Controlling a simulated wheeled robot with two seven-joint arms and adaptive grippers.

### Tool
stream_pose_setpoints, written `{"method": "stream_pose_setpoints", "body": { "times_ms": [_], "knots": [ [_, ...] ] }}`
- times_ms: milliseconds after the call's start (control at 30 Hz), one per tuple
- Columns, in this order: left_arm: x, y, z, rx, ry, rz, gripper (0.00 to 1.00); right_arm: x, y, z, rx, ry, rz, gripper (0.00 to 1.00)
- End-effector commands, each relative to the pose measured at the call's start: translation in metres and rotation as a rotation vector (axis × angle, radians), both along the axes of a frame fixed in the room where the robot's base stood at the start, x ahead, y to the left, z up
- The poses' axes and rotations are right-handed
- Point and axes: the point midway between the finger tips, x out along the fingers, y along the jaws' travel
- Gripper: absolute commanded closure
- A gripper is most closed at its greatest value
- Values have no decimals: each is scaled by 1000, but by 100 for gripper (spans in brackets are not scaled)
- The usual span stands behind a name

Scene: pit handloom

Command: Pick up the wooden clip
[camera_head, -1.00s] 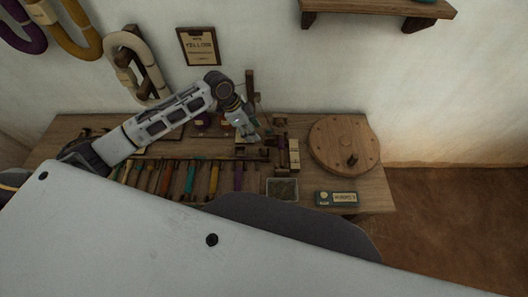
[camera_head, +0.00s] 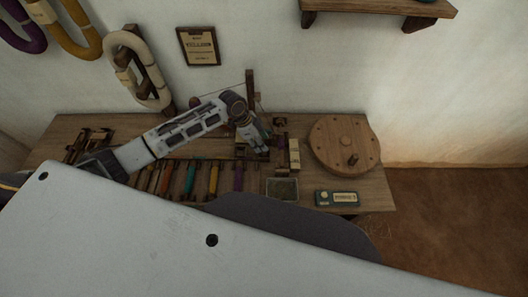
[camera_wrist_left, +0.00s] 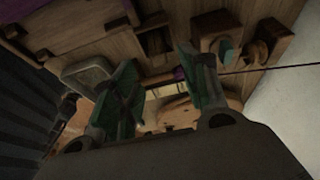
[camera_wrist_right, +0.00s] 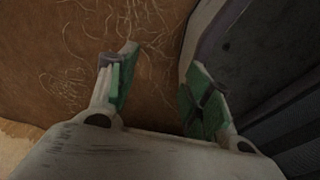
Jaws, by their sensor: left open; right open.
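My left gripper (camera_head: 258,147) is over the table, near several small dark wooden pieces (camera_head: 280,140) and a pale upright block (camera_head: 294,154). I cannot tell for sure which small piece is the wooden clip. In the left wrist view the left gripper (camera_wrist_left: 162,80) is open and empty, its green-padded fingers apart. A small brown wooden piece (camera_wrist_left: 154,42) lies beyond the fingers there. My right gripper (camera_wrist_right: 158,88) is open and empty, with brown floor beyond it; it is not visible in the head view.
The wooden table (camera_head: 378,193) carries a round wooden disc (camera_head: 335,138), a shallow tray (camera_head: 270,195), a dark labelled box (camera_head: 337,198) and a row of coloured bobbins (camera_head: 190,177). Yarn hanks (camera_head: 157,65) hang on the wall. My own pale body hides the table's front.

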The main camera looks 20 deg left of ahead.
Motion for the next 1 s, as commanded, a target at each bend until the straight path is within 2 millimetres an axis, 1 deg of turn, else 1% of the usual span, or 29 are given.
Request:
{"method": "stream_pose_setpoints", "body": {
  "times_ms": [133,233,500,700,867,1000],
  "knots": [
    [0,0,-1,0,0,0,55,-7,4,-1,5,7,-1,50],
    [0,-1,-6,0,1,1,55,-12,7,-1,8,13,-3,50],
    [2,-7,-33,0,1,1,55,-20,16,-1,17,22,-5,50],
    [4,-13,-48,0,1,1,55,-17,18,-2,18,18,-6,50],
    [4,-14,-50,1,0,0,55,-8,15,-1,16,8,-4,50],
    [4,-14,-50,1,0,0,55,0,8,0,8,1,-2,50]
  ]
}}
